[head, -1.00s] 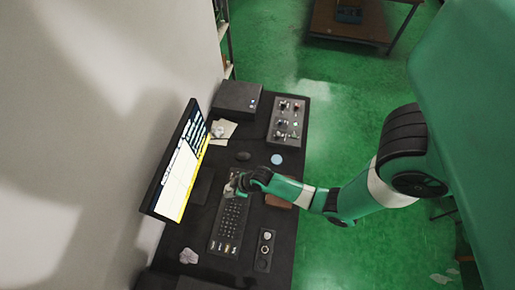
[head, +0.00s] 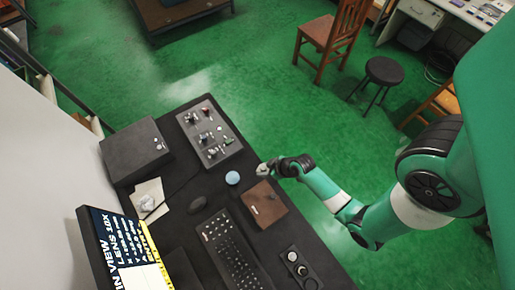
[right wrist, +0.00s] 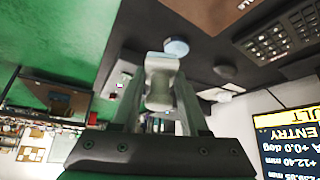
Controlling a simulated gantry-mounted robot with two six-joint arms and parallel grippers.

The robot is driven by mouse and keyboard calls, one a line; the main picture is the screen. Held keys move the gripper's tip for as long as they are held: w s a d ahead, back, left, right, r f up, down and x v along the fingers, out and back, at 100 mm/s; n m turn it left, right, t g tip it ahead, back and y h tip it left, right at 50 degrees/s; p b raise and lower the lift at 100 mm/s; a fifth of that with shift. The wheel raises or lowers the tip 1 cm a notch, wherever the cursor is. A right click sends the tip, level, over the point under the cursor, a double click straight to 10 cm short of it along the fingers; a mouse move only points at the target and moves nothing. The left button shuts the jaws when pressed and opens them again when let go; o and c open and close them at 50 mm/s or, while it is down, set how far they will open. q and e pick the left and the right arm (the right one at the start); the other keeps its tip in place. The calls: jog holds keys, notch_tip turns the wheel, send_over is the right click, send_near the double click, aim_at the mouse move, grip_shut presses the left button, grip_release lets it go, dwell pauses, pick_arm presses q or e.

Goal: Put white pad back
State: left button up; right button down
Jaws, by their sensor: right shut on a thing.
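My right gripper (head: 268,168) is above the right edge of the dark desk, just beyond the brown notebook (head: 264,204). It is shut on a small pale object, apparently the white pad (right wrist: 160,68), which sticks out between the fingers in the right wrist view. The right gripper (right wrist: 155,100) hides part of it there. In the head view the pale object is too small to make out well. A round light-blue disc (head: 232,177) lies on the desk left of the gripper and also shows in the right wrist view (right wrist: 176,47). My left gripper is not in view.
A crumpled pale item (head: 146,203) lies on white sheets near a dark box (head: 137,150). A panel with knobs (head: 208,133), a mouse (head: 197,204), a keyboard (head: 232,252) and a monitor (head: 122,245) are on the desk.

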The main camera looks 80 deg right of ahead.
jog(key=s+f+b, duration=0.1)
jog(key=s+d+f, duration=0.1)
jog(key=f, duration=0.1)
jog(key=shift+f+m+b, duration=0.15)
jog(key=shift+m+b, duration=0.2)
jog(key=shift+m, duration=0.05)
jog(key=b, duration=0.6)
send_near(243, 163)
jog(key=w+b, duration=0.1)
jog(key=w+f+b, duration=0.1)
jog(key=shift+w+d+f+b, duration=0.15)
jog(key=shift+w+b, duration=0.15)
jog(key=shift+w, duration=0.05)
jog(key=shift+w+d+f, duration=0.1)
jog(key=shift+w+d, duration=0.05)
jog(key=shift+w, duration=0.05)
pick_arm(q)
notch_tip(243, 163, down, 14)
jog(key=b, duration=0.2)
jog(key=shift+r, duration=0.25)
pick_arm(e)
jog(key=shift+w+f, duration=0.2)
jog(key=shift+f, duration=1.6)
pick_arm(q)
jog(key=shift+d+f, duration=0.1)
pick_arm(e)
jog(key=shift+d+f, duration=0.1)
